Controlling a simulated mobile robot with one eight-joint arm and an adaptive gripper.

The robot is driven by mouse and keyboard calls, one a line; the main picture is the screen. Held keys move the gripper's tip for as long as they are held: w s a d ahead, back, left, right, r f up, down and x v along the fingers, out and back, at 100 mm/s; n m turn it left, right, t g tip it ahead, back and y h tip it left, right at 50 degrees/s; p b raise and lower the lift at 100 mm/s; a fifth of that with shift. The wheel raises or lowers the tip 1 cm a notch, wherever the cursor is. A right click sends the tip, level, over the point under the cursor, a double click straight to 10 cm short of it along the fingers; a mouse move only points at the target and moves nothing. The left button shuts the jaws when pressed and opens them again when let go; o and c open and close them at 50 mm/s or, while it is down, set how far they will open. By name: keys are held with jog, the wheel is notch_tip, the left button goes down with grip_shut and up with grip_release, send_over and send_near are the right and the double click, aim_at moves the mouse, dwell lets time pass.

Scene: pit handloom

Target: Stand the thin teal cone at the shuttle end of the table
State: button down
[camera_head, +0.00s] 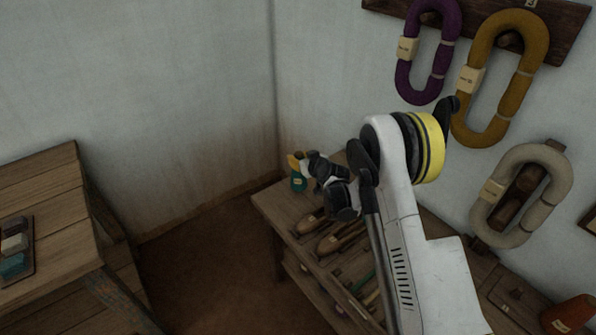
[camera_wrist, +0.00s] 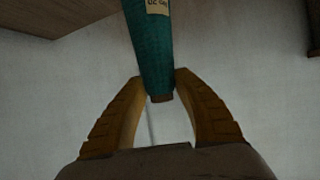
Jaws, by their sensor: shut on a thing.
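The thin teal cone (camera_head: 298,183) is at the far left end of the table (camera_head: 272,207), beyond the shuttles. In the wrist view the teal cone (camera_wrist: 152,52) has a pale paper label and a brown tip. The gripper (camera_wrist: 162,90) is shut on the cone near this tip. The cone looks about upright in the head view. I cannot tell whether its base touches the tabletop.
Wooden shuttles (camera_head: 341,240) lie on the table just in front of the cone. An orange cone (camera_head: 570,314) is at the lower right. Yarn hanks (camera_head: 500,80) hang on the right wall. Another wooden table (camera_head: 50,185) with a small tray stands at left, with floor between.

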jog(key=shift+a+f+b, duration=0.15)
jog(key=shift+f+b, duration=0.75)
jog(key=shift+f, duration=1.15)
jog(key=shift+f, duration=0.25)
jog(key=c, duration=1)
grip_release()
jog(key=shift+r, duration=0.1)
jog(key=shift+r, duration=0.15)
